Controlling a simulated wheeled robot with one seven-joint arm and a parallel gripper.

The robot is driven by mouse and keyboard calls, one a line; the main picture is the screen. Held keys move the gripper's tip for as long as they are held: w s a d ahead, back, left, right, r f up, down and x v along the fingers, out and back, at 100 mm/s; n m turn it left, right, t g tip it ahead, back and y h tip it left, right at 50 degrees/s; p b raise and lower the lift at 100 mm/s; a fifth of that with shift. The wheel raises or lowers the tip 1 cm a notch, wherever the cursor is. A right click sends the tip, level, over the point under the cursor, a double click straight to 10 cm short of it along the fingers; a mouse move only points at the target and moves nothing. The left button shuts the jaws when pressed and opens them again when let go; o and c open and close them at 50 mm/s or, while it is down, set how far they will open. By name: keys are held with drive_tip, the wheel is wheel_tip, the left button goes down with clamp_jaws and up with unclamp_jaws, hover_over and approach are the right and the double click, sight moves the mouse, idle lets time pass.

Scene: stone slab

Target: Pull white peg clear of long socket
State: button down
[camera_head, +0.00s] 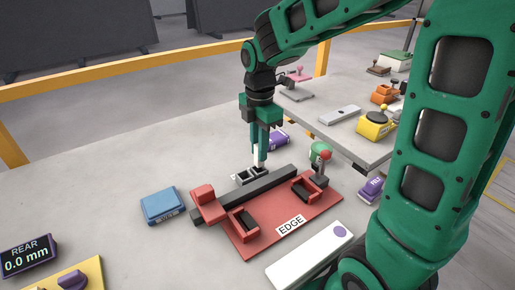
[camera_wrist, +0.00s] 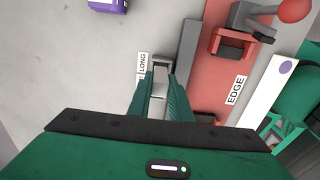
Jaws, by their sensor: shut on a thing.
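The white peg (camera_head: 257,159) stands upright between the fingertips of my gripper (camera_head: 260,154), which is shut on it. In the wrist view the peg (camera_wrist: 160,78) shows as a pale strip between the two green fingers (camera_wrist: 161,95). The long socket (camera_head: 246,177) is a small block with dark openings directly below the fingertips, behind the dark bar of the red fixture. The wrist view shows a label reading LONG (camera_wrist: 142,63) beside it. The fingers hide part of the peg and socket, so I cannot tell how deep the peg's lower end sits.
The red EDGE fixture (camera_head: 267,235) with its dark bar (camera_head: 262,190) and red-knobbed lever (camera_head: 324,160) stands close in front. A blue box (camera_head: 162,205) lies left, a white plate (camera_head: 308,256) in front. A purple box (camera_head: 278,139) is behind. The slab's left side has free room.

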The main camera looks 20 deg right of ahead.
drive_tip(key=shift+r, duration=3)
